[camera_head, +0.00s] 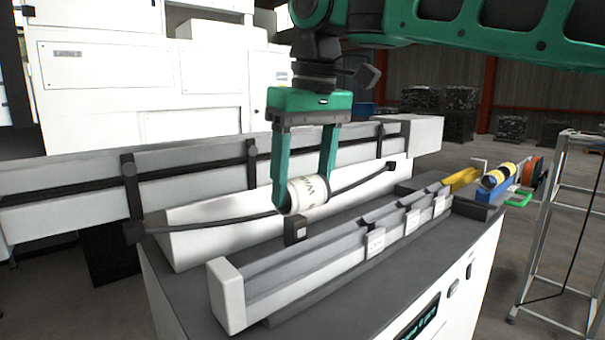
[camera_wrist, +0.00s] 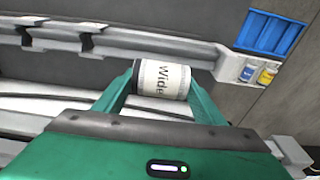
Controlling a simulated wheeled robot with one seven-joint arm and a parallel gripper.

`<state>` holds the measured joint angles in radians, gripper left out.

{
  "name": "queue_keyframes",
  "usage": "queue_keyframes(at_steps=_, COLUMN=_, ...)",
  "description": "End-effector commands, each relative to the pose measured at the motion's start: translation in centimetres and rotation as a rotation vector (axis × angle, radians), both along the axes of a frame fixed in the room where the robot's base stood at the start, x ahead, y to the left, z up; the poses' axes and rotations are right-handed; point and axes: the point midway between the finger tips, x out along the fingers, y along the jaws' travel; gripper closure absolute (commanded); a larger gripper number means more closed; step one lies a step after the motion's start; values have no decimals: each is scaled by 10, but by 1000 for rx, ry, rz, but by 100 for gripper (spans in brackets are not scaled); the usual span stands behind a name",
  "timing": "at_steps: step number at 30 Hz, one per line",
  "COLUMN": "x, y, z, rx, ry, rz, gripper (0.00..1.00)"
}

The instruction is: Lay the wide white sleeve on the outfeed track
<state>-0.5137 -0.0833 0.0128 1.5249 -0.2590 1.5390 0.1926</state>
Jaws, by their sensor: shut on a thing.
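The wide white sleeve (camera_head: 308,192) is a short white cylinder with dark lettering, held between the green fingers of my gripper (camera_head: 303,190). In the wrist view the sleeve (camera_wrist: 163,80) reads "Wide" and has a dark band at its left end. My gripper (camera_wrist: 160,92) is shut on it. The sleeve hangs above the gap between a long white rail at the back and the grey channel-shaped track (camera_head: 300,273) on the front bench. I cannot tell for sure which of these is the outfeed track.
A dark bench top (camera_head: 190,295) carries the front track, with small labelled plates on its side. A blue tray (camera_head: 492,190) with yellow and blue cylinders stands at the right end. A metal frame (camera_head: 550,230) stands at far right. White machine cabinets (camera_head: 130,85) fill the back.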

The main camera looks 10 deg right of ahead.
Motion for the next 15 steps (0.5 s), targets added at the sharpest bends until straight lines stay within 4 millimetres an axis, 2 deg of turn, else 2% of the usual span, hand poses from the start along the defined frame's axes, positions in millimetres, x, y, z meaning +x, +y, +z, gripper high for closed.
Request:
queue_keyframes(at_steps=8, x=-1, y=0, z=-16, rx=-3, ry=-3, rz=-1, gripper=72)
queue_keyframes(at_steps=15, x=-1, y=0, z=-41, rx=-2, ry=-3, rz=1, gripper=72)
